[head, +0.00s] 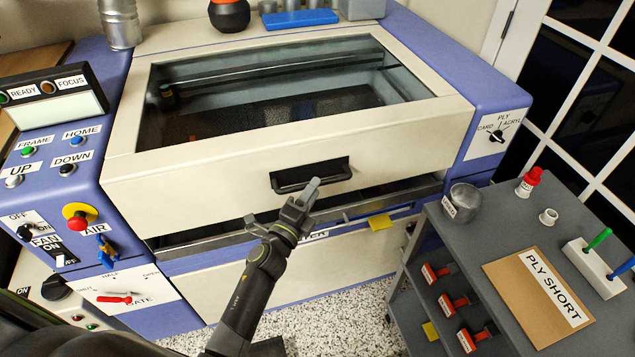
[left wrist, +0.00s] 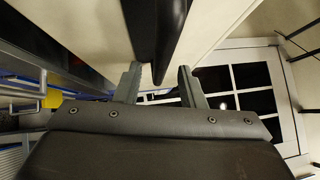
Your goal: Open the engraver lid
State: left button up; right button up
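The engraver lid (head: 200,192) is cream with a large dark window (head: 270,95). A dark gap shows between its lower front edge and the machine body. A black handle (head: 312,173) sits on its front face, and the handle also shows at the top of the left wrist view (left wrist: 158,40). My left gripper (head: 305,190) is at the handle's lower edge. In the left wrist view its fingers (left wrist: 160,85) are apart, with the handle's end ahead of and between them. Contact cannot be told. My right gripper is not in view.
A control panel (head: 52,140) with buttons and knobs stands left of the lid. A grey cart (head: 470,240) with a cup, a red bottle and a PLY SHORT board stands at the right. A jar (head: 229,14) and a blue item (head: 300,19) lie behind the lid.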

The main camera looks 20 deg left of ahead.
pick_arm(q)
jog(key=shift+x, duration=1.55)
grip_shut()
